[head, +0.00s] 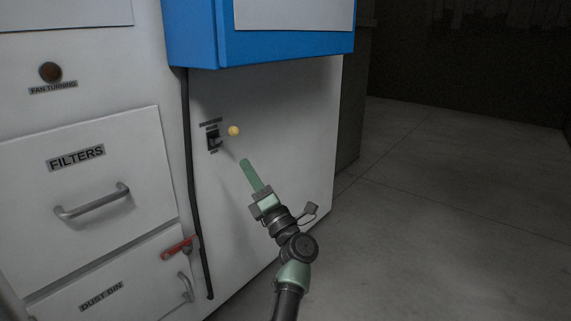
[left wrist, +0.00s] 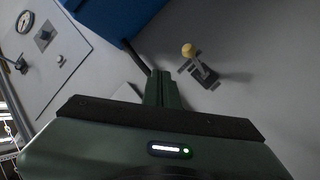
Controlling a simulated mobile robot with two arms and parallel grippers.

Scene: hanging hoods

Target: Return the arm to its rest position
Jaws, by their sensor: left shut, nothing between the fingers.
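My left gripper (head: 245,163) is in front of the white machine panel (head: 285,110), with its green fingers shut and empty. Its fingertips are just below and right of a switch lever with a pale yellow knob (head: 233,131), apart from it in the picture. In the left wrist view my shut fingers (left wrist: 162,76) point toward the panel, and the yellow-knobbed lever (left wrist: 187,50) stands to their right with a clear gap. My right gripper is not in view.
A blue box (head: 270,47) juts out above the lever. A black cable (head: 188,170) runs down the panel. To the left are the FILTERS drawer (head: 120,150), a DUST BIN drawer (head: 140,285) and a red latch (head: 177,248). The floor (head: 430,220) at right is clear.

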